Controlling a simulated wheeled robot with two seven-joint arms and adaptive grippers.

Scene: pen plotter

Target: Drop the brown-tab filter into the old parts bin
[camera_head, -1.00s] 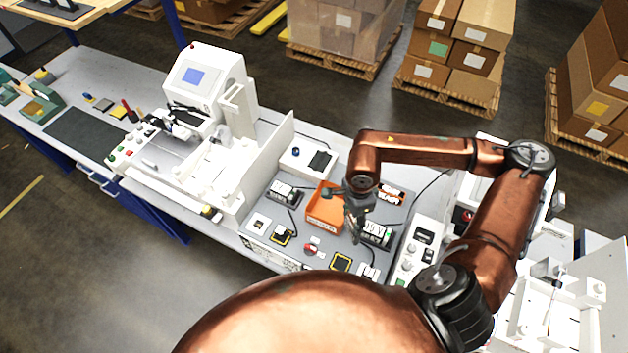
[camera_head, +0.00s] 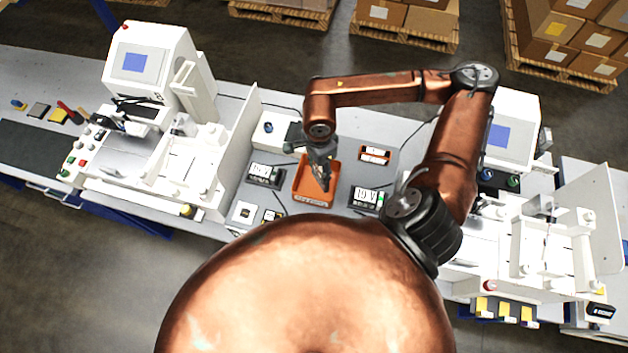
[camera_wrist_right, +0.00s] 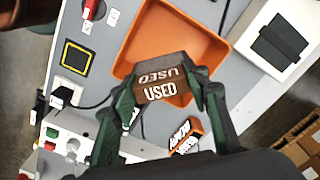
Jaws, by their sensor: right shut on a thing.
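The brown-tab filter (camera_wrist_right: 165,88), marked USED, is gripped between the fingers of my right gripper (camera_wrist_right: 158,92) in the right wrist view. The orange open bin (camera_wrist_right: 150,38), which I take as the old parts bin, lies just beyond it there. In the head view my right gripper (camera_head: 321,180) points down over the orange bin (camera_head: 311,200), overlapping its inside. The filter is too small there to make out clearly. I cannot tell its exact height above the bin floor. My left gripper is not in view.
An orange-and-white labelled part (camera_head: 375,154) lies right of the bin. Black-and-white modules (camera_head: 264,175) (camera_head: 366,198) stand on either side. A white box with a dark pad (camera_head: 275,130) is behind. White machines (camera_head: 150,62) flank the panel.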

